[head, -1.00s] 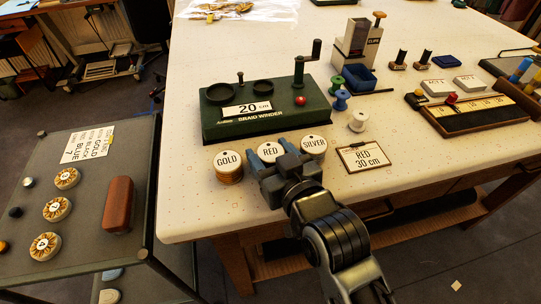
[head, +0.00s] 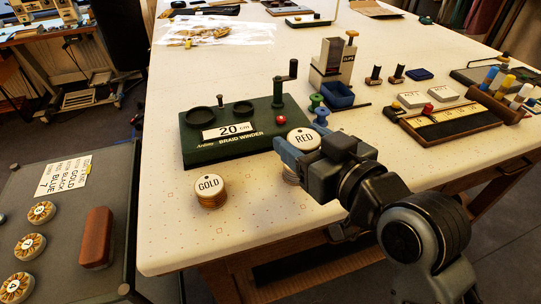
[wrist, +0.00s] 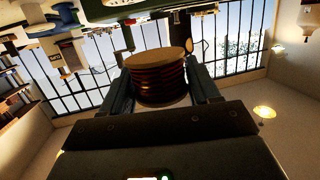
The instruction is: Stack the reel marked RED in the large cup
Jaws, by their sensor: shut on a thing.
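The reel marked RED (head: 304,138) has a white labelled top and is held above the table. The wrist view shows its dark red winding (wrist: 158,82) between my two fingers. My gripper (head: 290,152) is shut on this reel, in front of the winder's right end. The green braid winder (head: 232,148) carries two dark round cups. The large cup (head: 200,115) is on the left and looks empty; the small cup (head: 245,109) is right of it. The reel is to the right of both cups and apart from them.
The GOLD reel (head: 209,190) stands on the table left of my gripper. Another reel (head: 291,177) shows partly below the held one. The winder's crank (head: 286,82) rises at its right end. Blue spools (head: 319,110) stand behind my gripper. Bare table lies around the GOLD reel.

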